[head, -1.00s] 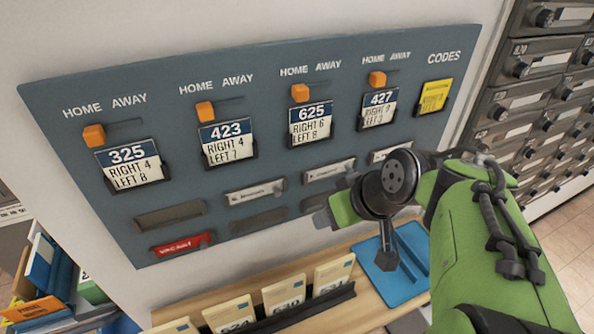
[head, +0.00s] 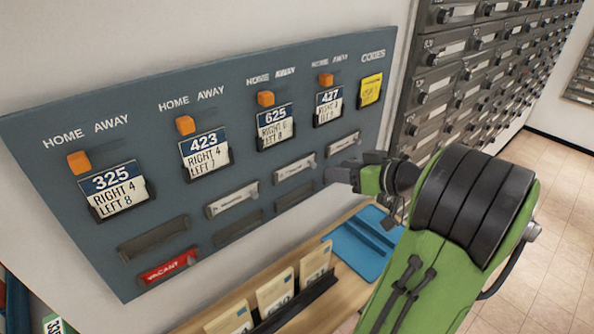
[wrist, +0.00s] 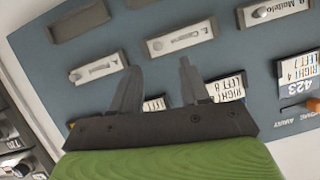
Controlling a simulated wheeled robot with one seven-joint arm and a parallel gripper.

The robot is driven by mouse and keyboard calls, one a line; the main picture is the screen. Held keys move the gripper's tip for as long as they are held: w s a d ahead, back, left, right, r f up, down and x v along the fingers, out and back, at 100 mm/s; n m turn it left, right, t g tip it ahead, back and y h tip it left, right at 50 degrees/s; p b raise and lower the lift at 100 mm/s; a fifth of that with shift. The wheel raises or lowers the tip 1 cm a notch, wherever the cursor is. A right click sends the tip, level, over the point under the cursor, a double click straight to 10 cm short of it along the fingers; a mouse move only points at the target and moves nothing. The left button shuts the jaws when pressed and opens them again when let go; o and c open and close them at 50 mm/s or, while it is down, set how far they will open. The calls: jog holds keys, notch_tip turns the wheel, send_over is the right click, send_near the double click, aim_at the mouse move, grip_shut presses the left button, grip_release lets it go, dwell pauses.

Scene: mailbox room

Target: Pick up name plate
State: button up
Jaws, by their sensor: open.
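Pale name plates sit in slots on the blue-grey panel (head: 75,215): one under 423 (head: 232,198), one under 625 (head: 295,175) and one under 427 (head: 343,143). In the wrist view, the picture is turned over and three plates show, at upper right (wrist: 278,9), centre (wrist: 180,38) and left (wrist: 97,67). A red VACANT plate (head: 168,266) sits at lower left. My gripper (head: 335,174) is near the panel's lower right, close to the 625 and 427 plates. In the wrist view its two dark fingers (wrist: 157,70) are apart, with nothing between them.
Code cards such as 325 (head: 115,190) and orange sliders (head: 79,162) stand out from the panel. Below is a wooden shelf (head: 240,290) with envelopes (head: 275,290) and a blue tray (head: 350,252). Grey mailboxes (head: 435,90) stand at right, with open floor (head: 545,190) below.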

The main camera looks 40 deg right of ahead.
aim_at(315, 166)
jog(key=x, duration=0.2)
jog(key=p+x, duration=0.1)
jog(key=x, duration=0.4)
jog(key=shift+w+d+f+p, duration=0.25)
jog(key=shift+w+p, duration=0.05)
jog(key=shift+w, duration=0.05)
jog(key=shift+s, duration=0.1)
jog(key=shift+c, duration=0.8)
grip_shut()
